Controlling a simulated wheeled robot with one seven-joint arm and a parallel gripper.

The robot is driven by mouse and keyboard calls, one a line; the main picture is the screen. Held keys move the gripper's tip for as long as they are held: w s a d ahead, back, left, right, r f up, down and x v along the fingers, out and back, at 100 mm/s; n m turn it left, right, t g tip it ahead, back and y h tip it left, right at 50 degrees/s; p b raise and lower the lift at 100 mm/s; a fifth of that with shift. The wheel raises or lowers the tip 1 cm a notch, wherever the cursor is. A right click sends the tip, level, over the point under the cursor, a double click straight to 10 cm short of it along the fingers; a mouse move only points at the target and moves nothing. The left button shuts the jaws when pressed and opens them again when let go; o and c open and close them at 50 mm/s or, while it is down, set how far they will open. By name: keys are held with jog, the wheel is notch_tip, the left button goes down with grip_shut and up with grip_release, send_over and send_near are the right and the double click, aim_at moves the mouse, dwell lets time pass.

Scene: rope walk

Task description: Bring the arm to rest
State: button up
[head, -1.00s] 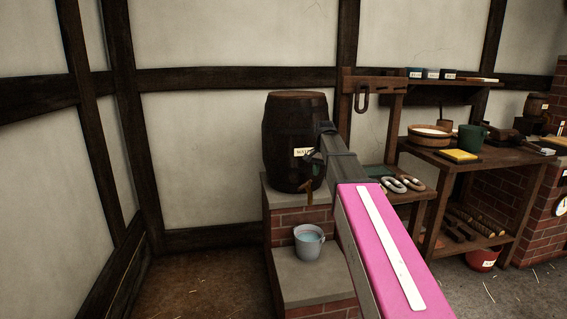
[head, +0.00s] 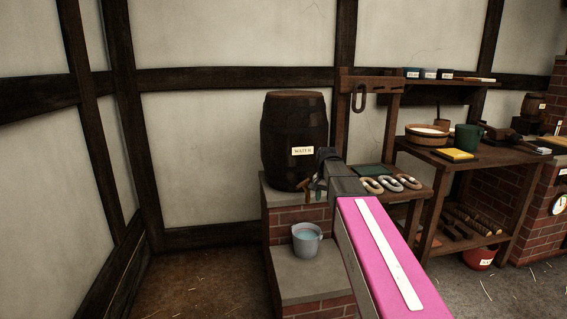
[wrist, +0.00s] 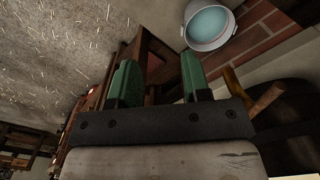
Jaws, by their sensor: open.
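My arm (head: 385,265), with a pink and white link, reaches forward in the head view. My gripper (head: 318,186) is at its far end, in front of the lower right side of the dark water barrel (head: 290,125). In the wrist view my gripper (wrist: 158,82) shows two green fingers spread apart with nothing between them. The mug also shows in the wrist view (wrist: 209,26), beyond the right finger. The wooden tap (wrist: 266,100) shows right of the fingers.
A workbench (head: 465,165) holds a bowl, a green pot and a yellow block. A red bucket (head: 480,258) stands on the floor below. The floor at left (head: 200,285) is clear.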

jog(key=s+d+f+n, duration=0.2)
jog(key=s+f+n, duration=0.3)
jog(key=s+f, duration=1.7)
jog(key=shift+d, duration=0.15)
